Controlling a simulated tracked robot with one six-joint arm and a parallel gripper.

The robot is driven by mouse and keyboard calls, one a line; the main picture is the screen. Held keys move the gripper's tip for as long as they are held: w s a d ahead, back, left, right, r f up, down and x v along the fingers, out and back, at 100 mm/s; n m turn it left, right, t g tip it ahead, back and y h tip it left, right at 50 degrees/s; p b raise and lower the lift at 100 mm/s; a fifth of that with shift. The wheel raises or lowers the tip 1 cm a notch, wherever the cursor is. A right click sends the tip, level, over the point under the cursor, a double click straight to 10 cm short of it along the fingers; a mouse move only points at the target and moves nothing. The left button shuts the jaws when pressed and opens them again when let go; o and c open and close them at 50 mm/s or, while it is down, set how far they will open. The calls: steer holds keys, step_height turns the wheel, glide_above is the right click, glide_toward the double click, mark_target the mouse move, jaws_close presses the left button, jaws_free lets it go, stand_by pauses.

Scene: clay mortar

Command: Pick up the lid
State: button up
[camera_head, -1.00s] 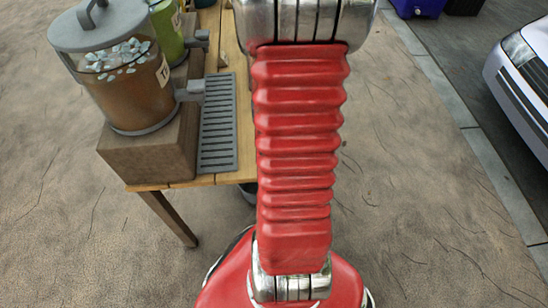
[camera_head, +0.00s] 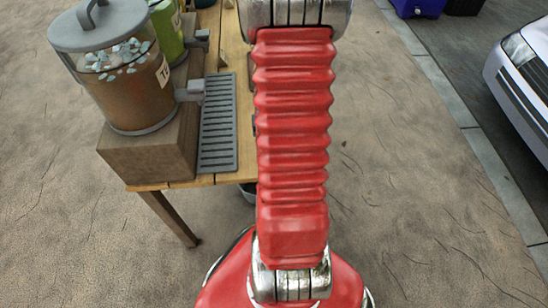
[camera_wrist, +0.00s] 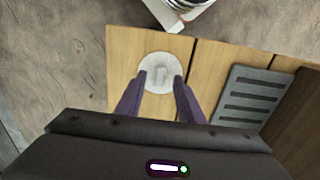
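In the wrist view a pale round lid (camera_wrist: 158,60) with a small raised part in its middle lies on the wooden table (camera_wrist: 120,62). My gripper (camera_wrist: 159,77) is open, with its two dark purple fingers apart over the lid, one on each side of the raised part. I cannot tell how far the fingertips are above the lid. In the head view my red arm hides the lid and my gripper. A grey lid (camera_head: 85,28) also sits on top of a drink dispenser (camera_head: 125,90).
A slotted grey drip tray (camera_head: 217,125) lies on the table beside the dispenser's wooden stand (camera_head: 150,160); it also shows right of the lid in the wrist view (camera_wrist: 250,95). A green dispenser (camera_head: 166,30) stands behind. A silvery object (camera_wrist: 182,10) is at the wrist view's top edge.

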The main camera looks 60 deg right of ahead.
steer(key=shift+f, duration=0.5)
steer(key=shift+c, duration=0.6)
jaws_close()
